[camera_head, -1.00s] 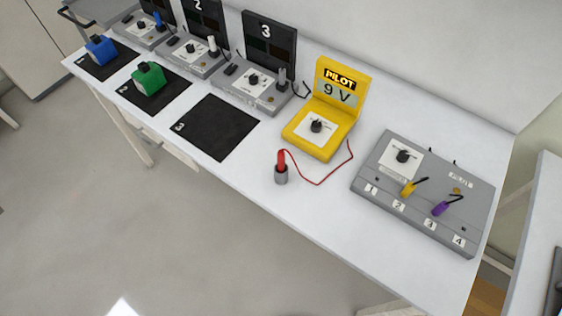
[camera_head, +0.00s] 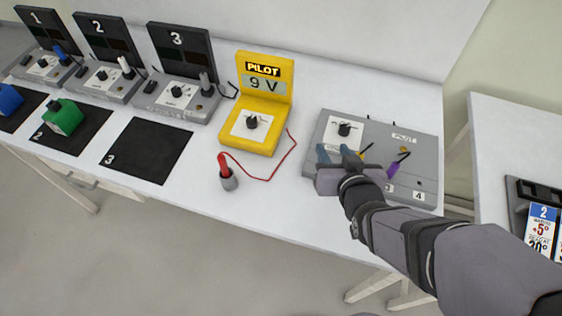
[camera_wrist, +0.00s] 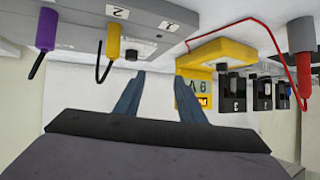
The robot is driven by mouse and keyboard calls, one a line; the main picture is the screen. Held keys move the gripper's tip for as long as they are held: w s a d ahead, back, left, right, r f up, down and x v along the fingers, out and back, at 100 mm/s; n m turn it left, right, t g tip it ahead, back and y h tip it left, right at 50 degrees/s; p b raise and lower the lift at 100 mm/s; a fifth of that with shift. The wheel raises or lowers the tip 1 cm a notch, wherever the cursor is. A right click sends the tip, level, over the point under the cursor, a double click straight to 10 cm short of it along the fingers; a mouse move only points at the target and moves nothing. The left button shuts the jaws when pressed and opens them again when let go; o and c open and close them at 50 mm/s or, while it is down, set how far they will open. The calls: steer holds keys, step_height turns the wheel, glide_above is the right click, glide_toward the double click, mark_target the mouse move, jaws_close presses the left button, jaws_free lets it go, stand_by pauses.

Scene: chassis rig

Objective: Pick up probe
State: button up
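The red probe (camera_head: 225,166) stands upright in a small grey holder (camera_head: 229,183) near the table's front edge. A red wire (camera_head: 270,178) runs from it to the yellow PILOT meter (camera_head: 254,125), which reads 9 V. In the wrist view the probe (camera_wrist: 302,80) is at the far right edge, upside down. My gripper (camera_head: 338,156) is over the left part of the grey PILOT panel, to the right of the probe and apart from it. In the wrist view its two fingers (camera_wrist: 160,97) are spread with nothing between them.
The grey panel (camera_head: 322,138) carries a yellow plug (camera_wrist: 113,40) and a purple plug (camera_head: 393,170). Numbered stations, black mats (camera_head: 146,150) and a green block (camera_head: 63,117) stand at the left.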

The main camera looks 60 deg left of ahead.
steer(key=s+a+r+n+g+y, duration=0.25)
steer(key=s+a, duration=0.35)
steer(key=s, duration=0.5)
steer(key=n+g+y+b, duration=0.2)
steer(key=g+y, duration=0.1)
glide_above(222, 167)
steer(key=w+d, duration=0.1)
steer(key=w, duration=0.1)
steer(key=shift+n+t+y, duration=0.45)
steer(key=shift+y, duration=0.1)
steer(key=f+b, duration=0.1)
steer(key=s+f+b, duration=0.1)
steer(key=f, duration=0.1)
steer(key=s+d+f+b, duration=0.1)
steer(key=b, duration=0.1)
steer(key=shift+d+f, duration=0.1)
steer(key=shift+f, duration=0.25)
steer(key=shift+d+f+b, duration=0.25)
steer(key=shift+f+b, duration=0.05)
steer(key=shift+r, duration=0.1)
